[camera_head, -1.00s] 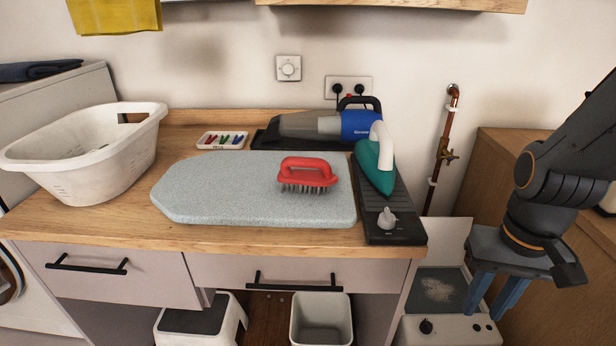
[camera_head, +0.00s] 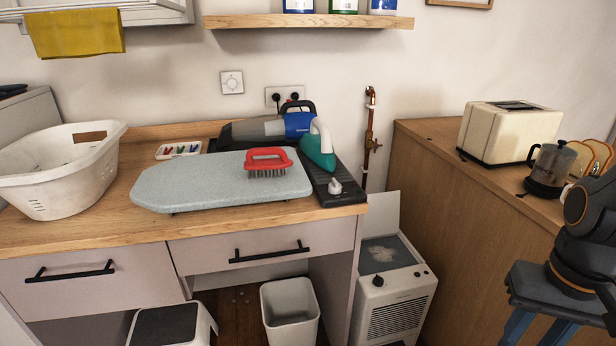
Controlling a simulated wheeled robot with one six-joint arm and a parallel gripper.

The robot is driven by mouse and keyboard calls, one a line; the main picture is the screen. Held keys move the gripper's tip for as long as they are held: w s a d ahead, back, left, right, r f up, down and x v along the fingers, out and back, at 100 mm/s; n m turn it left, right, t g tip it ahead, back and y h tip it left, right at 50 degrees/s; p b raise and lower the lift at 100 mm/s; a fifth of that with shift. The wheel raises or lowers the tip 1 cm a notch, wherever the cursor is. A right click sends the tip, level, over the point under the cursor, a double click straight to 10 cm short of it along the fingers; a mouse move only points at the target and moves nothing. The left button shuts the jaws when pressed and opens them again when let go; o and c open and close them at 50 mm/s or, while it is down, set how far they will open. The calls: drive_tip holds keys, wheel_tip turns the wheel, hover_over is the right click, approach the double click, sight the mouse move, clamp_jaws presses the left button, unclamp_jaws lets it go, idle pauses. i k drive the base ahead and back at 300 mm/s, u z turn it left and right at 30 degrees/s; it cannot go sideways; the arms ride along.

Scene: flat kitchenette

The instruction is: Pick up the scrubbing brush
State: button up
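The scrubbing brush (camera_head: 268,162) has a red handle and dark bristles. It stands bristles down near the right end of a grey padded board (camera_head: 190,187) on the wooden counter. My gripper (camera_head: 535,335) is at the lower right, pointing down, well apart from the brush and right of the counter. Its blue fingers are cut off by the bottom edge, so their tips are hidden. No object shows in it.
A green and white iron (camera_head: 318,150) and a blue handheld vacuum (camera_head: 298,124) stand close behind and right of the brush. A white basket (camera_head: 60,185) is at left. A wooden cabinet (camera_head: 450,200) with a toaster (camera_head: 508,132) stands at right.

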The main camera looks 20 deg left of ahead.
sight(282, 163)
drive_tip(key=z, duration=0.3)
drive_tip(key=k, duration=0.25)
drive_tip(key=u, duration=0.85)
drive_tip(key=i, duration=0.55)
drive_tip(key=u, duration=0.25)
